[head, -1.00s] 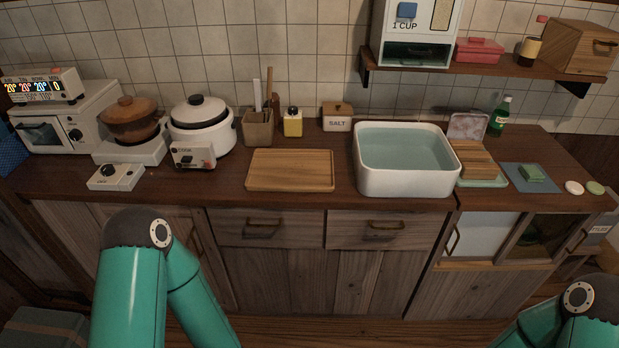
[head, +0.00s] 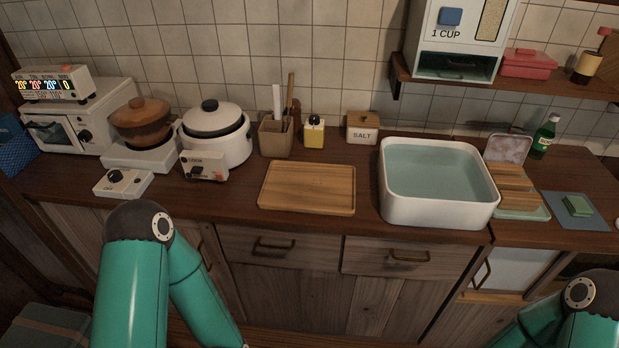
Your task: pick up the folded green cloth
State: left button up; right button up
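The folded green cloth (head: 577,205) is a small green block lying on a blue-grey mat (head: 596,223) at the right end of the counter. No gripper is near it in the picture. Parts of both my teal arms show at the bottom, the left one at lower left and the right one at lower right. Both grippers are outside the head view, so I cannot see their fingers.
A white basin of water (head: 437,218) stands left of the cloth. Wooden slats on a pale tray (head: 522,213) lie between them. A green bottle (head: 544,136) stands behind. A wooden board (head: 307,188), rice cooker (head: 216,140) and pot (head: 141,122) are further left. A shelf (head: 560,88) overhangs the back right.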

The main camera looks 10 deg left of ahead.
aim_at(576, 206)
jog(key=u, duration=0.25)
jog(key=i, duration=0.6)
jog(key=z, duration=1.7)
jog(key=k, duration=0.6)
jog(key=z, duration=0.3)
jog(key=i, duration=0.65)
jog(key=z, duration=0.75)
jog(key=i, duration=1.25)
jog(key=u, duration=0.55)
